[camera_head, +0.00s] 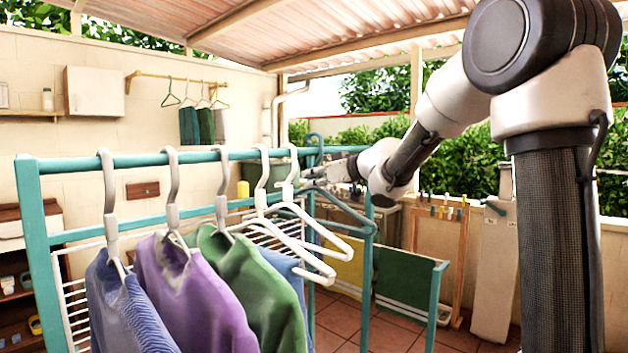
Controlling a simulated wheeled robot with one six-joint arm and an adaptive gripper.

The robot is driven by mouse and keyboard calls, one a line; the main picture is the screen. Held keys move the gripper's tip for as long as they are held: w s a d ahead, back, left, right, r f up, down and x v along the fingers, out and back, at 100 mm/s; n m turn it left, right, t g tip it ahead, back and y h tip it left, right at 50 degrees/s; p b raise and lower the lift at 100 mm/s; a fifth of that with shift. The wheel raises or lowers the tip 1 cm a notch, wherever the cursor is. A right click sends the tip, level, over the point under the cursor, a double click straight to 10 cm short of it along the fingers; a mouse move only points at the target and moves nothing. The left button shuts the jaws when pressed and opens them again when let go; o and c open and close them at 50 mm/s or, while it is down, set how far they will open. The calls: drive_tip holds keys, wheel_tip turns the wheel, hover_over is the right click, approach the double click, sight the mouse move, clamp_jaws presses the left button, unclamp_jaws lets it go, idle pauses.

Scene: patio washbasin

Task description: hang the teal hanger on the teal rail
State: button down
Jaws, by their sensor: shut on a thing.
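The teal hanger (345,208) is in my gripper (318,172), right of the white hangers. Its hook rises above the gripper, close to the right end of the teal rail (140,160), and its shoulders slope down to the right. I cannot tell whether the hook touches the rail or is in front of or behind it. My gripper is shut on the hanger, its fingers partly hidden by the white hangers. The teal rail runs across the top of a drying rack.
Several white hangers (262,180) crowd the rail, some with blue, purple and green garments (200,300). A wall rail (180,79) holds other hangers.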

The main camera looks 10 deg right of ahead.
drive_tip(key=shift+f, duration=0.15)
drive_tip(key=shift+f, duration=1.15)
drive_tip(key=c, duration=1.4)
unclamp_jaws()
drive_tip(key=s+d, duration=0.2)
drive_tip(key=s, duration=0.1)
drive_tip(key=s+d, duration=0.2)
drive_tip(key=s, duration=0.1)
drive_tip(key=s+d, duration=0.3)
drive_tip(key=shift+s, duration=0.35)
